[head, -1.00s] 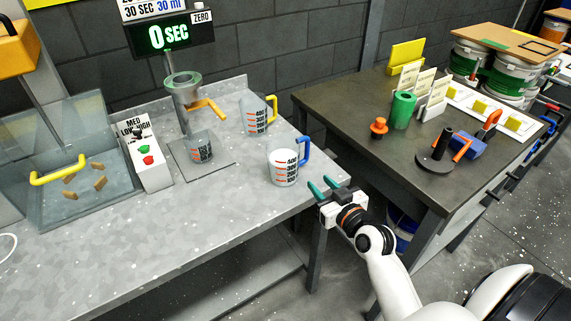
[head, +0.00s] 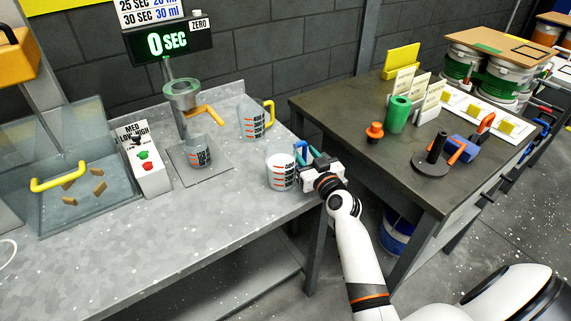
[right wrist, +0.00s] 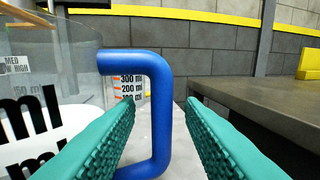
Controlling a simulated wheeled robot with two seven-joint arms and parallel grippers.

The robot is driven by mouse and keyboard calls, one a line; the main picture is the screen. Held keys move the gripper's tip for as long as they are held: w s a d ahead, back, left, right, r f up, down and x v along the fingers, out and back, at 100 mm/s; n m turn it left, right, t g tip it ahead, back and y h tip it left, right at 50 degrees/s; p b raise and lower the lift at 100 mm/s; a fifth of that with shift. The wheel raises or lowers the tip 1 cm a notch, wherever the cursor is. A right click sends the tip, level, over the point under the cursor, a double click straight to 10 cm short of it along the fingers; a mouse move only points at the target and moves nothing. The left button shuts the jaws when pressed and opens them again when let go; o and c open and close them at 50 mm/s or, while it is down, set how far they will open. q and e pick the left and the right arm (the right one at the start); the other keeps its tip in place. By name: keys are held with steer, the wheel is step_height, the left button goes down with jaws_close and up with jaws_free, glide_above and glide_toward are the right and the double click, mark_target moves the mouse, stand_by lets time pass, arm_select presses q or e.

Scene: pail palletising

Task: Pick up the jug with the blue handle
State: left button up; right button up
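The jug with the blue handle (head: 279,174) stands upright near the right edge of the grey bench, with orange and dark measure marks on its side. Its blue handle (head: 302,148) faces right, towards my right gripper (head: 312,158). The right gripper is open. In the right wrist view, the upright bar of the blue handle (right wrist: 163,95) lies between the two teal fingers, with a gap on each side. How deep the bar sits between them I cannot tell. The jug's clear wall fills the left of that view (right wrist: 55,75). My left gripper is not in view.
A jug with a yellow handle (head: 250,119) stands behind on the grey bench (head: 200,222). A small beaker (head: 196,152) sits under a funnel cup (head: 182,95). A dark table (head: 365,115) with several tools stands to the right, across a gap.

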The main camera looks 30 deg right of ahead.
steer(key=shift+w+d, duration=0.15)
steer(key=shift+w, duration=0.6)
jaws_close()
steer(key=shift+r, duration=0.2)
